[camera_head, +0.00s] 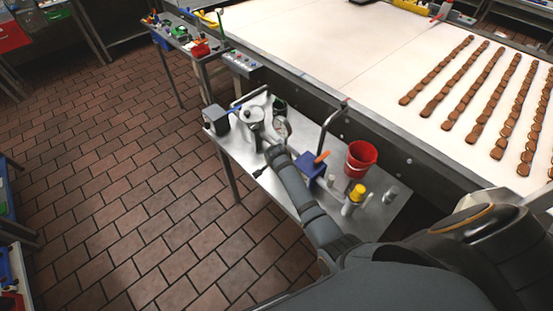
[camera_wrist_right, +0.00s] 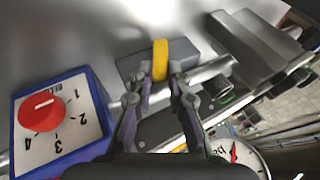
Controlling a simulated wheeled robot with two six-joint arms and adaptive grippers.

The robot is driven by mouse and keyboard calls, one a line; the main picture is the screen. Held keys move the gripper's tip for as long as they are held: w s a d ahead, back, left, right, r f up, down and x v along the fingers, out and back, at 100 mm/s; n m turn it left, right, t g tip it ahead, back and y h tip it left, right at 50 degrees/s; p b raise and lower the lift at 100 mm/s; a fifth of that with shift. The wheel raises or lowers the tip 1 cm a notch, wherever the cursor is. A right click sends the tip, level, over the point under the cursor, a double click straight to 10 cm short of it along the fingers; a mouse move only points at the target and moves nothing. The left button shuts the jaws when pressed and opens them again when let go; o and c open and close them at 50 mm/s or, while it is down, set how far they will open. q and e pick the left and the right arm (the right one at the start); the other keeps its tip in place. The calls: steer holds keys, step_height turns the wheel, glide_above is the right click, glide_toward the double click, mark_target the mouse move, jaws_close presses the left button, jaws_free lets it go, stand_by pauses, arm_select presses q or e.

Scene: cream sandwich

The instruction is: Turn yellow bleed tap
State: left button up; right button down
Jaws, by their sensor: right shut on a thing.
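The yellow bleed tap (camera_wrist_right: 160,60) is a small upright yellow handle on a grey block with a metal pipe beside it, in the right wrist view. My right gripper (camera_wrist_right: 161,82) has its fingertips on either side of the handle and is shut on it. In the head view my right gripper (camera_head: 273,150) reaches over the metal side table, beside the gauge and pot. The tap cannot be made out there. My left gripper is not in view.
A blue box (camera_wrist_right: 82,83) with a red dial (camera_wrist_right: 42,110) stands left of the gripper. A round gauge (camera_wrist_right: 240,158) is at lower right. On the side table (camera_head: 236,155) are a red bucket (camera_head: 361,158) and a yellow-capped bottle (camera_head: 353,200). A conveyor with biscuit rows lies beyond.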

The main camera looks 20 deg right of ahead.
steer(key=shift+s+d+f+t+b, duration=0.2)
steer(key=shift+s+f+t+b, duration=0.35)
steer(key=shift+t, duration=0.25)
steer(key=shift+s+d+f+m+t+y+b, duration=0.1)
steer(key=shift+s+f+m+t+y+b, duration=0.25)
steer(key=shift+t+b, duration=0.55)
steer(key=shift+r, duration=0.2)
steer(key=c, duration=1.3)
jaws_free()
steer(key=shift+w, duration=0.1)
steer(key=v, duration=1.2)
steer(key=shift+d+f, duration=0.15)
steer(key=shift+f, duration=0.05)
